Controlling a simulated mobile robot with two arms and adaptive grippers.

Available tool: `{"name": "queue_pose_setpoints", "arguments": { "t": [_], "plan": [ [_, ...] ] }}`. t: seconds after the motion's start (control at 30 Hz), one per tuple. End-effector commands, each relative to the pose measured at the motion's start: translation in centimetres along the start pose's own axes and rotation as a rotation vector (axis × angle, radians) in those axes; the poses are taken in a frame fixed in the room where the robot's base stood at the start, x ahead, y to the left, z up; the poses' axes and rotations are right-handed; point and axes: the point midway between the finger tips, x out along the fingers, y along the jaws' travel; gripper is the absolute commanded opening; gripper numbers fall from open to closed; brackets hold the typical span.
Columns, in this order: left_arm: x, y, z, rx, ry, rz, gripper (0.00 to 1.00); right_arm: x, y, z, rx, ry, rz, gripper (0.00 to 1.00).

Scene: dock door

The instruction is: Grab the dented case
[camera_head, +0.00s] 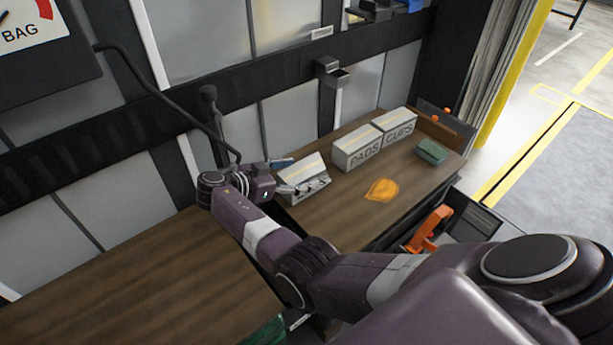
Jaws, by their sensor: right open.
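My left gripper is not in view.
Boxes marked PADS (357,155) and CUPS (399,130), a green box (432,152) and a flat orange item (381,190) share the far bench (335,215). An orange tool (428,229) is in an open drawer below. The near bench (130,295) is clear.

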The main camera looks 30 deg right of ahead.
Motion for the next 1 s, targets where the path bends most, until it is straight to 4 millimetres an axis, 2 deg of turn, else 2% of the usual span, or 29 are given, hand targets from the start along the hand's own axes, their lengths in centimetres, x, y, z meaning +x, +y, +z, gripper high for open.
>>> {"name": "queue_pose_setpoints", "arguments": {
  "t": [0.1,0.27,0.9,1.0],
  "plan": [
    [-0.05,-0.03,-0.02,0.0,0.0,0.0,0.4,0.91,0.03,-0.01,0.0,0.0,0.001,0.71],
    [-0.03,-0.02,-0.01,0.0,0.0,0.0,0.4,0.9,0.01,0.02,0.0,-0.001,0.0,0.71],
    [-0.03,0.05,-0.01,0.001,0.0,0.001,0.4,0.89,0.01,0.0,0.0,0.0,0.0,0.02],
    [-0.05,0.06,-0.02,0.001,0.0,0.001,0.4,0.83,-0.11,-0.29,0.004,0.004,-0.002,0.0]
  ]
}}
